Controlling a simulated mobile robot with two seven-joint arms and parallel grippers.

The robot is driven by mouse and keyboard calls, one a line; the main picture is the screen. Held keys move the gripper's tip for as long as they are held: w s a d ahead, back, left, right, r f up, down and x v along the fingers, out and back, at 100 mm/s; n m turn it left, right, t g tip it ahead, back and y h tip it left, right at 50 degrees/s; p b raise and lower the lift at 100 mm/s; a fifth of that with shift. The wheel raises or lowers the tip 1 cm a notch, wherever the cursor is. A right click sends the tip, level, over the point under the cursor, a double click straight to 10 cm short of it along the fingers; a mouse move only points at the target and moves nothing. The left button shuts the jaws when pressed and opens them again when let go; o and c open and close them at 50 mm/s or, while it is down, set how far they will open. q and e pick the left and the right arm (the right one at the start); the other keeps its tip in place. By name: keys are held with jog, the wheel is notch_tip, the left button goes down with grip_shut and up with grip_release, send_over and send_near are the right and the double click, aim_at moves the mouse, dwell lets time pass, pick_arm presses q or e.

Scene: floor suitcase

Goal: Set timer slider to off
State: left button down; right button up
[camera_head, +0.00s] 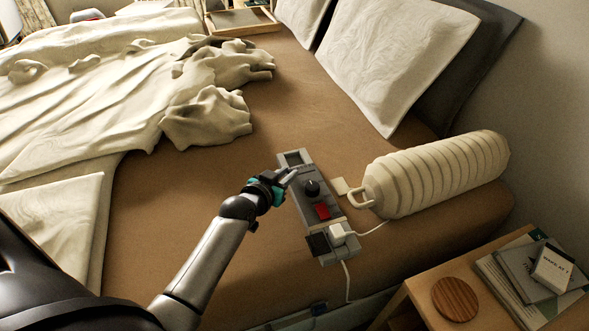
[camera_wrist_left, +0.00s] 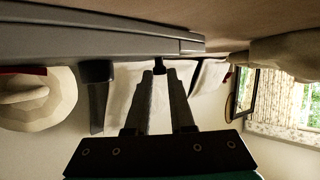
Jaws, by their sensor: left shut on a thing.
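A grey control strip (camera_head: 325,212) lies on the brown bed, with a slider section at its far end, a black round knob (camera_head: 312,187), a red switch (camera_head: 322,210) and a white plug (camera_head: 338,234). My left gripper (camera_head: 293,174) reaches in from the left to the slider end of the strip. In the left wrist view the strip (camera_wrist_left: 100,42) runs across the top. There my left gripper (camera_wrist_left: 160,76) is shut on a small dark timer slider (camera_wrist_left: 159,65) that sticks out from the strip. The slider's setting cannot be read. My right gripper is out of view.
A ribbed cream bolster (camera_head: 440,172) lies right of the strip, its handle close by. Crumpled bedding (camera_head: 205,118) lies to the left. A wooden nightstand (camera_head: 425,300) with books and a round wooden lid (camera_head: 455,299) stands front right. A white cord leaves the plug.

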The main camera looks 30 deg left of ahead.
pick_arm(q)
jog(key=shift+s+a+f, duration=0.1)
jog(key=shift+s+a, duration=0.05)
jog(key=shift+a, duration=0.1)
jog(key=c, duration=0.8)
grip_release()
jog(key=shift+o, duration=0.2)
jog(key=shift+s+d, duration=0.1)
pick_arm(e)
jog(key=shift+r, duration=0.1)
pick_arm(q)
jog(key=p+v, duration=0.2)
jog(key=v, duration=0.2)
jog(key=shift+s+r, duration=0.1)
jog(key=shift+r, duration=0.1)
jog(key=p+v, duration=0.4)
jog(key=v, duration=0.6)
jog(key=shift+s+p, duration=0.3)
jog(key=shift+s, duration=0.1)
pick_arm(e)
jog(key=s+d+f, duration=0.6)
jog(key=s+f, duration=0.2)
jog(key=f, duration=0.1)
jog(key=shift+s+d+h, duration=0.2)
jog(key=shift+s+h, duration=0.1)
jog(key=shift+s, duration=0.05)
pick_arm(q)
jog(key=shift+r, duration=0.1)
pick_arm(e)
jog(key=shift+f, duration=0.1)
